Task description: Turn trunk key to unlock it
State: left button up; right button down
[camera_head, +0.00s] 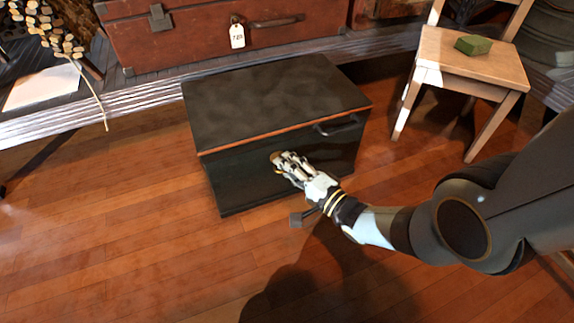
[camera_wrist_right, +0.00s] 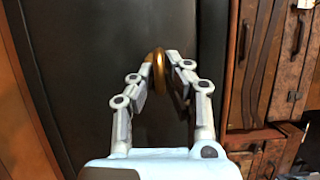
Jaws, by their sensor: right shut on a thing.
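The dark trunk (camera_head: 270,92) stands closed on the wooden floor, with an orange-brown strip along its lid edge and a dark handle (camera_head: 338,127) on its front right. My right gripper (camera_head: 281,160) is at the middle of the trunk's front face, below the lid edge. It is shut on the trunk key (camera_wrist_right: 157,72), whose gold-coloured ring shows between the fingertips in the right wrist view. The key's shaft and any keyhole are hidden. The trunk's dark front (camera_wrist_right: 100,60) fills the middle of that view. My left gripper is not in view.
A low platform behind the trunk holds a red-brown suitcase (camera_head: 210,40) with a white tag (camera_head: 237,36). A wooden chair (camera_head: 470,58) with a green block (camera_head: 473,45) stands at the right. The floor left of the trunk is clear.

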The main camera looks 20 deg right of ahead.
jog(key=shift+d, duration=0.1)
jog(key=c, duration=1.4)
grip_release()
jog(key=shift+s, duration=0.1)
jog(key=v, duration=1.2)
jog(key=shift+f, duration=0.1)
